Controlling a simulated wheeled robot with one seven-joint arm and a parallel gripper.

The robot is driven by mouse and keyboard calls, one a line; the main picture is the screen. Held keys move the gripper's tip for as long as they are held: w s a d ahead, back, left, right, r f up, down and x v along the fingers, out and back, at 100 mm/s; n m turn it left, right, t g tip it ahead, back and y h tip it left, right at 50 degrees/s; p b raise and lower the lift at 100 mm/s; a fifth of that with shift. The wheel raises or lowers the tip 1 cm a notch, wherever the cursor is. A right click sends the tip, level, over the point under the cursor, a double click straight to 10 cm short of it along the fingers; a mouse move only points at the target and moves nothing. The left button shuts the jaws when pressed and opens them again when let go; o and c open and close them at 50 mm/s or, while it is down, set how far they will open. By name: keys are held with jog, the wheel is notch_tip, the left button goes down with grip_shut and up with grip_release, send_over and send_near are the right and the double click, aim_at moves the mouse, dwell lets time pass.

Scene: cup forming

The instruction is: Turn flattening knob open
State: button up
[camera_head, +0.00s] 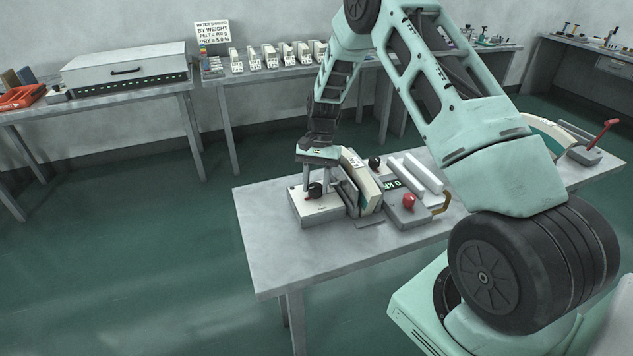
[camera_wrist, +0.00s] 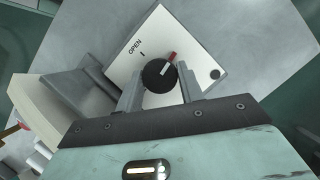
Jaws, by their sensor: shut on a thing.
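The black round knob (camera_wrist: 158,77) sits on a white panel (camera_wrist: 199,50) and has a red pointer mark. In the wrist view the red mark points up and to the right, while the word OPEN and a short tick are on the panel's upper left. My gripper (camera_wrist: 160,86) has one finger on each side of the knob and is shut on it. In the head view my gripper (camera_head: 317,186) reaches straight down onto the white control box (camera_head: 318,212) at the table's left part, and the knob (camera_head: 315,190) shows partly between the fingers.
Right of the box stand a cream and grey press-like device (camera_head: 366,192), a grey box with a red button (camera_head: 409,201) and two white rollers (camera_head: 424,173). A red lever (camera_head: 607,127) is at the table's far right. The table (camera_head: 262,240) is bare at front left.

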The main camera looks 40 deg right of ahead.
jog(key=n, duration=0.2)
jog(key=n+g+h, duration=0.1)
jog(key=n, duration=0.1)
jog(key=shift+w+a+n+h, duration=0.1)
jog(key=shift+n+h, duration=0.2)
jog(key=n+h, duration=0.1)
jog(key=n, duration=0.2)
jog(key=shift+a+n+g, duration=0.1)
jog(key=shift+n+g, duration=0.2)
jog(key=n+h, duration=0.1)
jog(key=n, duration=0.2)
jog(key=shift+a+n+h, duration=0.1)
jog(key=shift+n+h, duration=0.2)
jog(key=shift+h, duration=0.1)
jog(key=shift+n+h+p, duration=0.35)
jog(key=shift+n+h, duration=0.35)
jog(key=shift+n, duration=1.2)
jog(key=shift+t, duration=0.4)
jog(key=o, duration=1)
jog(key=shift+a+r, duration=0.1)
jog(key=b+v, duration=0.2)
jog(key=v, duration=1.5)
jog(key=shift+w, duration=0.1)
